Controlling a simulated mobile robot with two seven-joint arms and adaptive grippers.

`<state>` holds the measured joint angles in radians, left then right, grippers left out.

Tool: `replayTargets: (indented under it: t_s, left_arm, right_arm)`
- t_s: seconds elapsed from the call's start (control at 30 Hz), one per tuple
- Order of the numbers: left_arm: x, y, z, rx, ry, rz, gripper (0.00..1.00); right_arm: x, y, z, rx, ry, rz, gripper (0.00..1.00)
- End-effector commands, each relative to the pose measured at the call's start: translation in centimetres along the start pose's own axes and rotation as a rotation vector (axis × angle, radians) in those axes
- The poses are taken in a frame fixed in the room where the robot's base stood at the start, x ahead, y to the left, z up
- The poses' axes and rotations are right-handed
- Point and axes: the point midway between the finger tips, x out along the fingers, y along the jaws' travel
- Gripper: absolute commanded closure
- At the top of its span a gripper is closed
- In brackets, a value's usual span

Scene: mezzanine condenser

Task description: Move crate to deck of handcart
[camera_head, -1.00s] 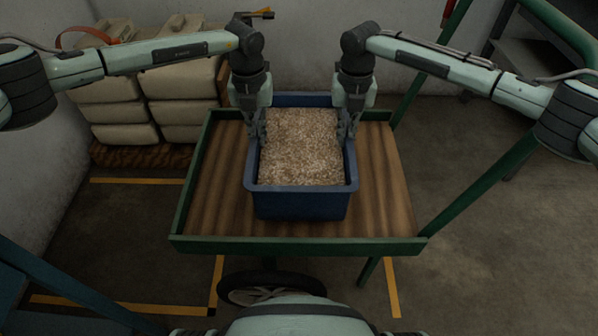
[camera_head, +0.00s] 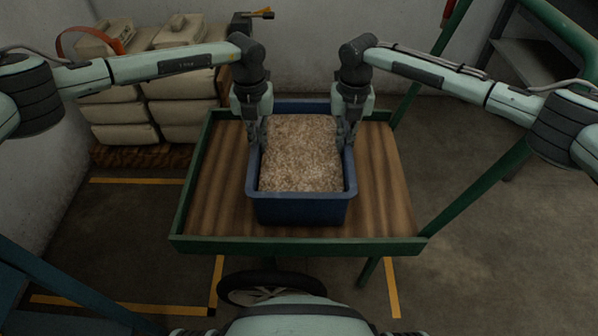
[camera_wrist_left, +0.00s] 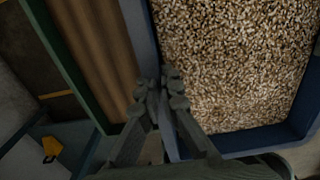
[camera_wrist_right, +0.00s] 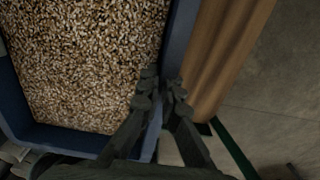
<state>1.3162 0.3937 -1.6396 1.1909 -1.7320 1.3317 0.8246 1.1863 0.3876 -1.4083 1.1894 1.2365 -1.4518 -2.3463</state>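The crate (camera_head: 300,210) is a blue open-topped box filled with tan pellets (camera_head: 300,150). In the head view it is over the wooden deck (camera_head: 385,190) of the green-framed handcart, inside its rims. I cannot tell whether its underside touches the deck. My left gripper (camera_head: 256,142) is at the crate's left wall, and the left wrist view shows its fingers (camera_wrist_left: 165,90) closed on the rim. My right gripper (camera_head: 345,142) is at the right wall, and the right wrist view shows its fingers (camera_wrist_right: 160,90) closed on that rim.
The handcart's wheel (camera_head: 270,285) is at its near side. Pale stacked sacks (camera_head: 180,90) stand at the back left by the wall. Green rails (camera_head: 480,185) rise on the right. Bare deck shows on both sides of the crate.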

Motion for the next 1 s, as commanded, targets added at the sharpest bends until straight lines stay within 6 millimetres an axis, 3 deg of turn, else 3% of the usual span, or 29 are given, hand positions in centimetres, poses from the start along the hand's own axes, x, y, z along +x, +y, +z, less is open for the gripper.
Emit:
replayTargets:
  t_s: [0.33, 0.53, 1.0]
  left_arm:
    - [0.9, -0.4, 0.2, 0.003, -0.007, -0.008, 1.00]
    - [1.4, -0.2, 0.0, 0.002, -0.001, -0.003, 0.74]
    - [1.4, 0.0, 0.0, 0.000, -0.001, -0.001, 0.74]
  right_arm:
    - [0.9, 0.4, 0.2, -0.002, -0.007, 0.009, 1.00]
    - [1.4, 0.2, 0.0, -0.002, -0.001, 0.003, 0.74]
    - [1.5, 0.0, 0.0, -0.001, -0.001, 0.001, 0.74]
